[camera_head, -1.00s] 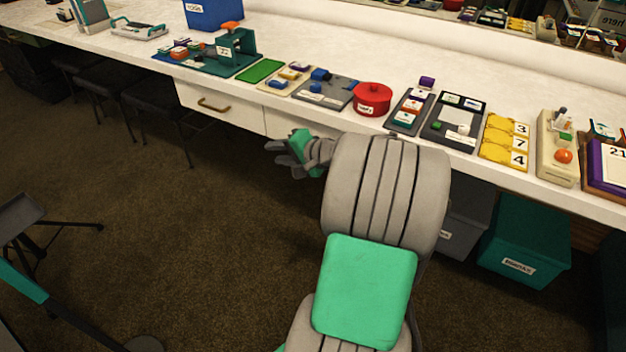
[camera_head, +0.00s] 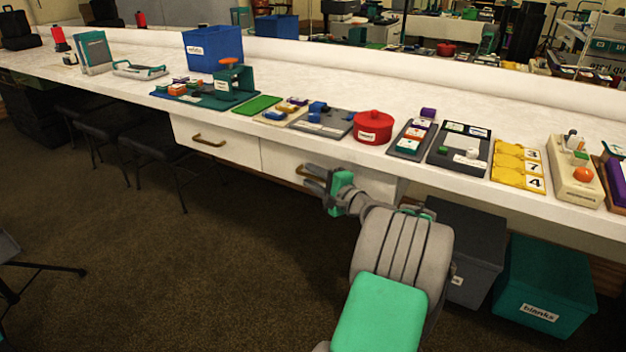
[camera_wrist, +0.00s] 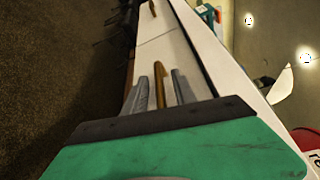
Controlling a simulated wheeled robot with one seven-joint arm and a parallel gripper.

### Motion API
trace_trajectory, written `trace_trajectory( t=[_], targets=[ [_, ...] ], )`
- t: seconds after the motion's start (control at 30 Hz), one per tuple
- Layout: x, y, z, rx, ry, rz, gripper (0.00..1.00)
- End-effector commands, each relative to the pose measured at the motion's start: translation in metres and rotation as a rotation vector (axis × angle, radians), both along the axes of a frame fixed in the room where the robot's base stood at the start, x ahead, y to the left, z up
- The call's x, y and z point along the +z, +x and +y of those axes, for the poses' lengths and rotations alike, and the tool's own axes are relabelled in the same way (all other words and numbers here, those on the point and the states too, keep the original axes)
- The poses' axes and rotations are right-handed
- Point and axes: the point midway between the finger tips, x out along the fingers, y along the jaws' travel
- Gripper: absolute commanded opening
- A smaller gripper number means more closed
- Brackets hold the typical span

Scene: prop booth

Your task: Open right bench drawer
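The right bench drawer (camera_head: 281,162) is a white front under the bench top, shut and level with the drawer to its left. Its brass handle (camera_head: 304,173) is partly hidden behind my gripper in the head view. My gripper (camera_head: 315,180) is at the drawer front with its fingers spread. In the wrist view, the brass handle (camera_wrist: 160,86) lies between the two grey fingers of my gripper (camera_wrist: 160,90), with a small gap showing beside it. I cannot tell whether either finger touches it.
The left drawer (camera_head: 215,140) is shut, with its own brass handle. The bench top (camera_head: 290,85) above carries a red pot (camera_head: 373,128), a blue bin (camera_head: 213,50) and several trays. Grey (camera_head: 462,250) and teal (camera_head: 545,285) bins stand underneath at right. The floor in front is clear.

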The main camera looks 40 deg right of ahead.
Motion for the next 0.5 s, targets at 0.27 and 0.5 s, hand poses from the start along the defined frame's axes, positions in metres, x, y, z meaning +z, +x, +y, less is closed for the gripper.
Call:
trace_trajectory(
  t=[0.27,0.5],
  targets=[
    [0.0000,-0.0004,0.0000,0.000,0.000,0.001,0.17],
    [-0.0002,-0.0005,0.0001,0.000,0.000,0.001,0.00]
  ],
)
